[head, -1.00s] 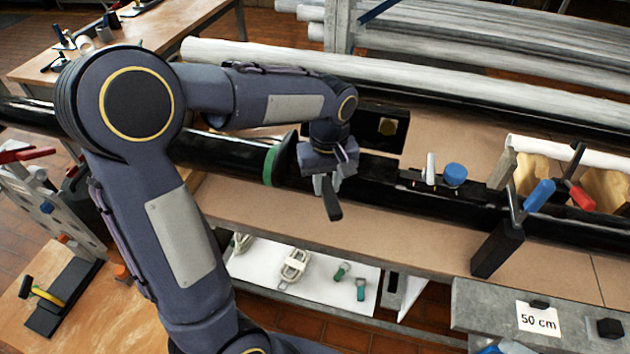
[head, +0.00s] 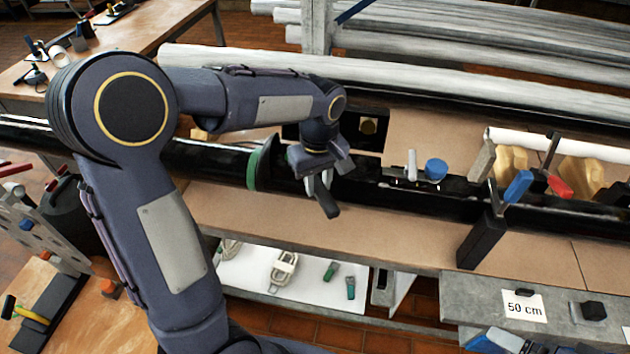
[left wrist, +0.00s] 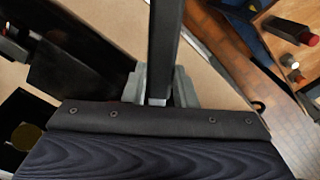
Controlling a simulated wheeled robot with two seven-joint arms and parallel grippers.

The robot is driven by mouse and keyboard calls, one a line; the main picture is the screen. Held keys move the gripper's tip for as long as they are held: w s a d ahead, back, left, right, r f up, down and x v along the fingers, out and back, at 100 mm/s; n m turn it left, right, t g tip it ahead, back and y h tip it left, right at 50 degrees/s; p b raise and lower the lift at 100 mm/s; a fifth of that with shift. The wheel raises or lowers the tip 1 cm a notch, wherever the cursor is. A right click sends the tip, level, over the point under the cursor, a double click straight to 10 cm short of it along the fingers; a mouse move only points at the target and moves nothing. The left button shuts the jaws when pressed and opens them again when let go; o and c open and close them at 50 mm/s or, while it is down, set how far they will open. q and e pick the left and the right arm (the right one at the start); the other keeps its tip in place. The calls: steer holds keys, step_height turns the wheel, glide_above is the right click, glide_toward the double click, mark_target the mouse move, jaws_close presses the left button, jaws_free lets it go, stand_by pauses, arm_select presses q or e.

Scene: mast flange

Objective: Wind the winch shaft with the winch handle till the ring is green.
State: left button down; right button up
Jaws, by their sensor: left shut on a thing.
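My left gripper (head: 320,185) is shut on a dark bar, which I take for the winch handle (head: 327,205). It holds the bar over the front side of the long black mast (head: 395,192). In the left wrist view the bar (left wrist: 166,50) runs up from between the grey jaws (left wrist: 160,95). A green band (head: 258,165) goes round the mast just left of the gripper; I cannot tell if it is the task's ring. A dark box with a brass piece (head: 368,126) stands behind the gripper. I cannot make out the winch shaft. My right gripper is not in view.
A blue knob (head: 436,169) sits on the mast to the right. Clamps with blue (head: 518,187) and red handles stand farther right. A white shelf (head: 245,272) below holds shackles and small green parts.

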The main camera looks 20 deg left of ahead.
arm_select(q)
steer(key=shift+r, duration=0.1)
stand_by(0.3)
steer(key=shift+r+p, duration=2.65)
steer(key=shift+r, duration=0.5)
